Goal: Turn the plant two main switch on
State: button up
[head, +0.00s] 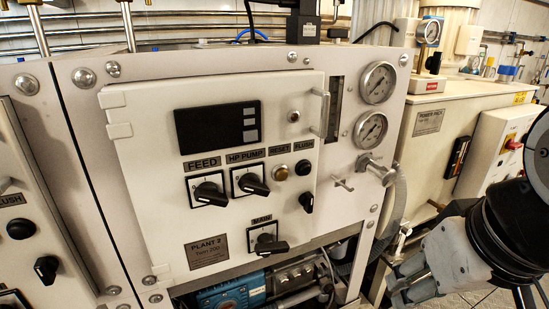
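The plant two main switch (267,245) is a black rotary handle on a square plate, low on the white panel door (150,150), under a "MAIN" label (262,221). Its handle lies nearly level and points right. A "PLANT 2" plate (207,250) sits to its left. My arm comes in from the right edge. My gripper (408,280) seems to be its grey and black end at the lower right, well to the right of the switch and apart from the panel. Its fingers are not clear enough to tell whether they are open or shut.
A door handle (325,112), gauges (372,130) and a valve (375,168) stick out. A neighbouring panel (30,220) stands left.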

aim_at(265, 246)
jog(key=u, duration=0.7)
jog(key=j+z, duration=0.15)
jog(key=j, duration=1.6)
jog(key=i, duration=0.05)
